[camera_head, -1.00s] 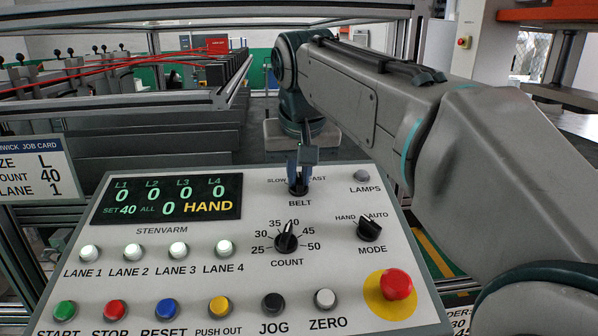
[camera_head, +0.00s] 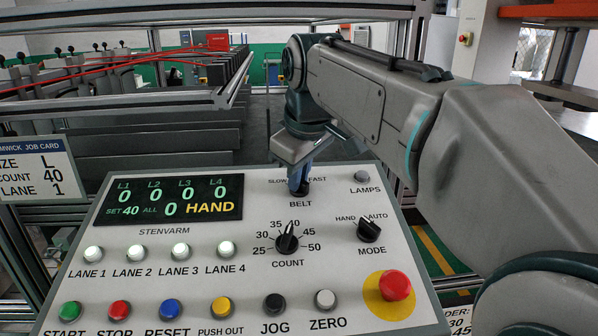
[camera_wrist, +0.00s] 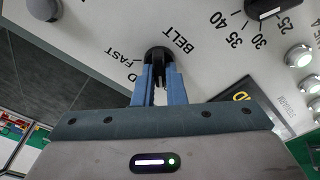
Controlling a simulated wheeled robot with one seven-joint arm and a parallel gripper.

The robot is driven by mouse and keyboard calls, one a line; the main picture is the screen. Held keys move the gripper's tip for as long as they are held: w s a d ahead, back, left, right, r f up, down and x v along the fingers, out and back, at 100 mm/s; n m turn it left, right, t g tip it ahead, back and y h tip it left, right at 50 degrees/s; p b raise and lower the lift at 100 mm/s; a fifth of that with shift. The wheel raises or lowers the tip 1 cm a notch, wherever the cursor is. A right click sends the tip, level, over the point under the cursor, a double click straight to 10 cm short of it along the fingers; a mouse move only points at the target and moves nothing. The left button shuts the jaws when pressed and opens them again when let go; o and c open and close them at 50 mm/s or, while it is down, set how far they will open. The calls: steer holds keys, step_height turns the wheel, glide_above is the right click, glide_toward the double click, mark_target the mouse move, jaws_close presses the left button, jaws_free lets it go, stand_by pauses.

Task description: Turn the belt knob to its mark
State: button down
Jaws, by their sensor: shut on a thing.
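The black belt knob (camera_head: 300,188) sits near the top middle of the panel, between the SLOW and FAST words and above the BELT label. My gripper (camera_head: 299,182) comes down on it from above, its blue fingers shut on it. In the wrist view my gripper (camera_wrist: 157,75) has one finger on each side of the belt knob (camera_wrist: 157,54). The fingers hide much of the knob and its mark, so I cannot tell exactly where its pointer stands.
The count knob (camera_head: 286,242) stands just below, with the mode knob (camera_head: 368,230) to the right. The display (camera_head: 173,198) reads HAND. A red stop button (camera_head: 394,285) stands at the lower right, and several buttons line the front. A job card (camera_head: 35,169) is at left.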

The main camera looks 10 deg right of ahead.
steer(key=shift+r+n, duration=0.1)
steer(key=shift+n, duration=0.4)
steer(key=c, duration=1.5)
jaws_free()
steer(key=v, duration=1.3)
steer(key=shift+r+p, duration=0.3)
steer(key=shift+r, duration=0.05)
steer(key=shift+d, duration=0.1)
